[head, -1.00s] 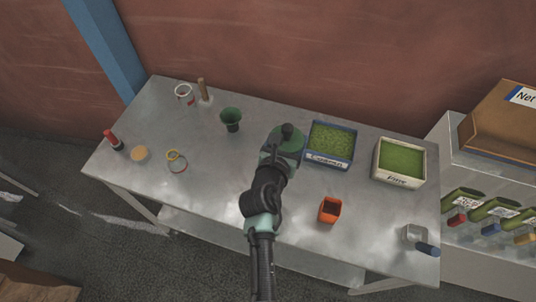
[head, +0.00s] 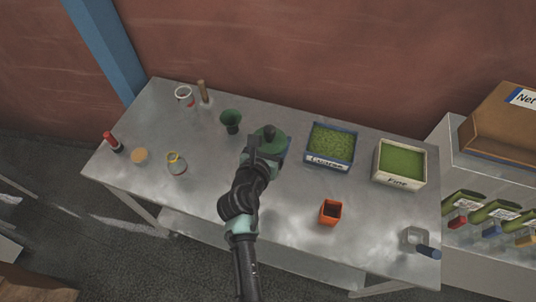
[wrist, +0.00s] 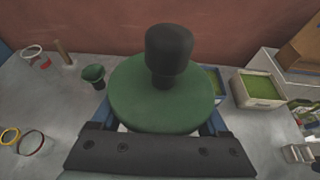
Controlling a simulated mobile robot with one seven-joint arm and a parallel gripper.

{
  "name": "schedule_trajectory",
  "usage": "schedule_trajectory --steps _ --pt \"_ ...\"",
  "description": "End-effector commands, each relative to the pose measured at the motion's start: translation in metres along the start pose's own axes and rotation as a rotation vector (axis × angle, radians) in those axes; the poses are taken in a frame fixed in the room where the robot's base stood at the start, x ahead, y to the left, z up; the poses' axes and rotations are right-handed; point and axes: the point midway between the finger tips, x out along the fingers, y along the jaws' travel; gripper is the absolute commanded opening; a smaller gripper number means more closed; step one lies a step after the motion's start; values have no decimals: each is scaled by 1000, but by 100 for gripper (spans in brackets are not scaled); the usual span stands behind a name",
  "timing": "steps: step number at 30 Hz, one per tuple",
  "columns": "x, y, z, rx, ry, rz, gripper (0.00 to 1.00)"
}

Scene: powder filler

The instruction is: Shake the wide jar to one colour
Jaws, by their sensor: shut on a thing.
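The wide jar (head: 271,139) is seen mostly from above as a broad green round lid with a dark knob. It is near the middle of the table, and it also fills the centre of the wrist view (wrist: 150,105). My gripper (head: 264,154) is shut on the jar, its fingers on either side below the lid. The jar's body and contents are hidden by the lid and gripper, so I cannot see the colour inside. I cannot tell whether its base touches the table.
A blue-rimmed Coarse tray (head: 331,164) and a cream Fine tray (head: 400,182) stand right of the jar. A green funnel (head: 231,120) is to its left.

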Motion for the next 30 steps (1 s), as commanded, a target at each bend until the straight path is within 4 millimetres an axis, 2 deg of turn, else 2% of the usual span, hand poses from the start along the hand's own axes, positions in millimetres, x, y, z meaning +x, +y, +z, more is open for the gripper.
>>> schedule_trajectory --steps 1,3,8,11,18,30 --pt "2 -13 4 3 0 -6 24" --pt "8 -26 3 4 -1 -4 24" --pt "12 -42 5 2 -3 0 24" --pt "11 -35 4 -1 -3 4 24" --pt "1 -1 0 -1 -4 4 24" --pt "-1 3 0 0 -3 1 24"
